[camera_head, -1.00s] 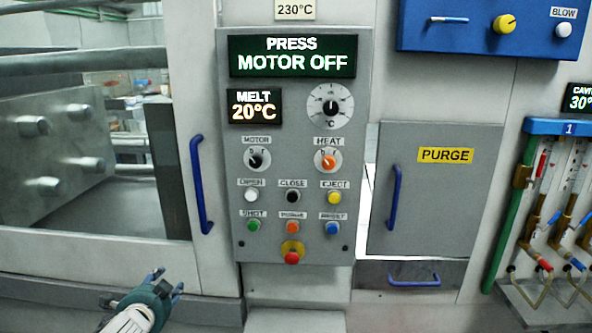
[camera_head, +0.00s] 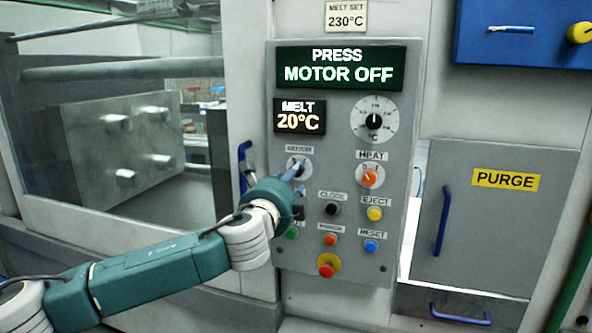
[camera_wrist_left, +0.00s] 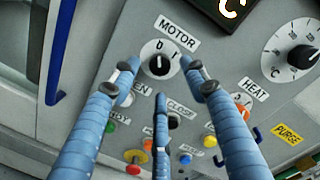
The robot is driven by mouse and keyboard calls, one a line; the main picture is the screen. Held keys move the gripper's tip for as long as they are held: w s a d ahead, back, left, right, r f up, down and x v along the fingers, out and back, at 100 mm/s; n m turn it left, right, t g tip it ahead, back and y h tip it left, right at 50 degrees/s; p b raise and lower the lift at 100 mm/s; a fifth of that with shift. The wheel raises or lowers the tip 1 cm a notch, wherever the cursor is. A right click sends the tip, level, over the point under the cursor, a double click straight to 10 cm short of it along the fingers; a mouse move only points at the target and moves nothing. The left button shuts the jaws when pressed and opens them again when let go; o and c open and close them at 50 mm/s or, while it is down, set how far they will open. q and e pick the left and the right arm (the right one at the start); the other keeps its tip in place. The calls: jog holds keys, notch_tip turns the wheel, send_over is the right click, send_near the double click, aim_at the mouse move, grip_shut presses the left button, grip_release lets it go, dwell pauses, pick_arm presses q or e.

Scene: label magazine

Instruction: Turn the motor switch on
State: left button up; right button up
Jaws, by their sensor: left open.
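The motor switch is a small black knob (camera_wrist_left: 159,65) on a white round dial under the MOTOR label, at the left of the grey control panel (camera_head: 402,225). In the head view my gripper partly covers the switch. The panel's display (camera_head: 340,68) reads PRESS MOTOR OFF. My left gripper (camera_head: 272,170) is in front of the panel at the switch. In the left wrist view its blue fingers (camera_wrist_left: 160,75) are spread open and empty, with the knob between and just beyond their tips. I cannot tell whether any finger touches the panel. My right gripper is not in view.
The orange HEAT knob (camera_head: 370,178) is to the right of the switch. Several push buttons, among them the black CLOSE button (camera_head: 332,208), and a red emergency stop (camera_head: 327,268) sit below. A blue door handle (camera_head: 243,165) stands close at the left.

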pick_arm(q)
jog(key=shift+p+x, duration=0.35)
jog(key=shift+x, duration=1.6)
jog(key=shift+c, duration=0.3)
grip_shut()
